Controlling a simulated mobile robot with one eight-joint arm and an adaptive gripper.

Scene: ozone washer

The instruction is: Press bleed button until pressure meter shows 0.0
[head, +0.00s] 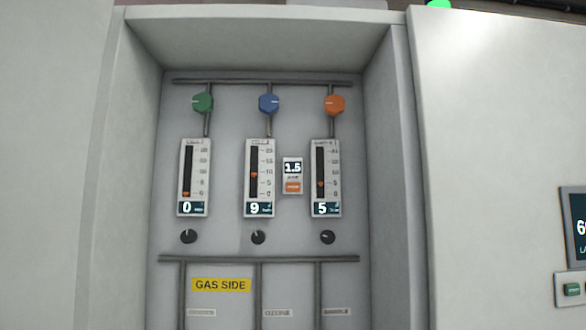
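A small pressure meter (292,168) is mounted on the recessed back panel, between the middle and right flow gauges. Its dark display reads 1.5. An orange button (293,187) sits on the same white unit, just below the display. Its lettering is too small to read, so I cannot tell for sure that it says bleed. My gripper is not in the head view, and nothing covers the button or the meter.
Flow gauges read 0 (193,178), 9 (259,178) and 5 (326,178). Green (203,103), blue (269,103) and orange (334,104) knobs sit above, black knobs (258,237) below. Side walls enclose the recess. Pipes (259,259) and a yellow GAS SIDE label (221,285) are lower.

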